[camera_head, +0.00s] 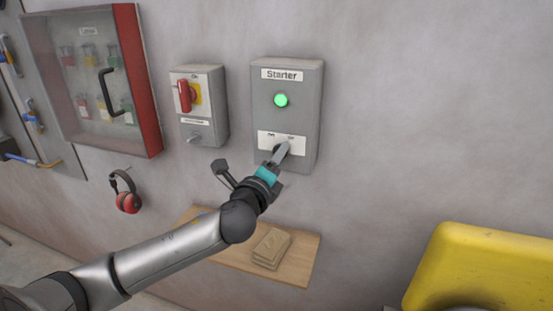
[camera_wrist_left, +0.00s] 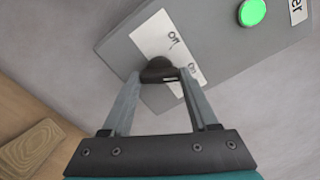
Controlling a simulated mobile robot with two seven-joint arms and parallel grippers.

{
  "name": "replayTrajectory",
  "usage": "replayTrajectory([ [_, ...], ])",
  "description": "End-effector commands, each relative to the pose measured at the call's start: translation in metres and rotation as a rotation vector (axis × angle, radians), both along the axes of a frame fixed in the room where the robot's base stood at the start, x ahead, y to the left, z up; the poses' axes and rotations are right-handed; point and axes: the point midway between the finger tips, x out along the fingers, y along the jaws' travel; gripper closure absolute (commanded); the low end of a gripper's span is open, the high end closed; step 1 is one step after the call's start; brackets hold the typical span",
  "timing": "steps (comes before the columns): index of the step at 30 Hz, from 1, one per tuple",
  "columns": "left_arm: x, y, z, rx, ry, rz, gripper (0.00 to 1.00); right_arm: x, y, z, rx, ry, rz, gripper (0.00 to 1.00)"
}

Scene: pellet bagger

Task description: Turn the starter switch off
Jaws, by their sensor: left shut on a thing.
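The starter box (camera_head: 313,100) is a grey wall box with a "Starter" label and a lit green lamp (camera_head: 281,100). The lamp also shows in the left wrist view (camera_wrist_left: 252,12). The starter switch (camera_wrist_left: 158,70) is a dark knob on the white plate at the box's lower part. My left gripper (camera_head: 281,152) is at this switch, and in the left wrist view its two fingertips (camera_wrist_left: 160,78) are closed in on the knob from both sides. The fingers hide part of the knob and plate, so its exact setting is hard to read. My right gripper is not in view.
Left of the starter is a grey box (camera_head: 218,105) with a red handle (camera_head: 184,96). A red-framed cabinet (camera_head: 133,80) hangs further left, above red earmuffs (camera_head: 128,203). A wooden shelf (camera_head: 300,262) is below, and a yellow machine (camera_head: 480,260) is at lower right.

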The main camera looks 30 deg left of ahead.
Motion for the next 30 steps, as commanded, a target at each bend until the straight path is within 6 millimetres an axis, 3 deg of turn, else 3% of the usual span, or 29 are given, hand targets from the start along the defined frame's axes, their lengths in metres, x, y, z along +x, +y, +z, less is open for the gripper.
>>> replayTrajectory([
  [11,0.000,0.000,0.000,-0.169,-0.039,0.002,0.96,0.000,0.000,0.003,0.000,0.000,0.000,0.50],
  [30,0.000,0.000,0.001,-0.740,-0.176,0.003,0.96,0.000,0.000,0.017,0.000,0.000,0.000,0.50],
])
